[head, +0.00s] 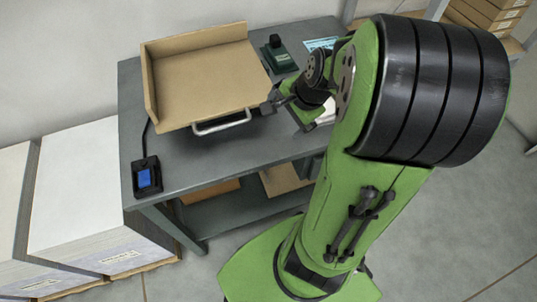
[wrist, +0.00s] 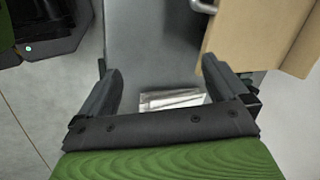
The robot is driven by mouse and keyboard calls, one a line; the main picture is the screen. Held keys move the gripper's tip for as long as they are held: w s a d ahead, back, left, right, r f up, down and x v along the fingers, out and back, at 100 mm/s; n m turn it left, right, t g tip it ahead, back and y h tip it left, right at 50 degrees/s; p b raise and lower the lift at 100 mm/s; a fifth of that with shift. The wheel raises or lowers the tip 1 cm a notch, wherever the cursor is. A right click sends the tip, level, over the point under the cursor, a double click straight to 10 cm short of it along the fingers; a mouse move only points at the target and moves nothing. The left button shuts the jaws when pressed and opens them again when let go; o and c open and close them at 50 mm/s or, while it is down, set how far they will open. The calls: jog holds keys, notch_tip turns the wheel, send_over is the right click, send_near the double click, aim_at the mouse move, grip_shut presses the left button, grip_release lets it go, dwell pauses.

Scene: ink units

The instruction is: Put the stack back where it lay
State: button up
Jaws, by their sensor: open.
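A small stack of white sheets (wrist: 172,99) shows in the wrist view between the fingers of my gripper (wrist: 163,82), close to its palm. The palm hides the stack's near part. The fingers are apart, and I see no contact with the stack. In the head view my gripper (head: 275,104) is over the grey table, by the front right corner of a tan tray. A white patch (head: 327,114), probably the same stack, shows beside my arm, mostly hidden by it.
The tan tray (head: 205,85) has raised walls and a metal handle (head: 221,124). A black holder with a blue pad (head: 146,178) sits at the table's (head: 185,168) front left. A dark green device (head: 278,56) stands behind. Large white stacks (head: 85,190) stand left of the table.

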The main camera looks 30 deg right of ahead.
jog(key=s+a+r+n, duration=0.8)
jog(key=s+a+n, duration=0.4)
jog(key=n, duration=0.4)
jog(key=shift+s+a+r+n+t+h, duration=0.2)
jog(key=shift+s+a+n+t+h, duration=0.1)
jog(key=shift+a, duration=0.2)
notch_tip(320, 180, up, 12)
jog(key=p, duration=1.1)
jog(key=shift+f+p, duration=0.15)
jog(key=shift+p, duration=0.15)
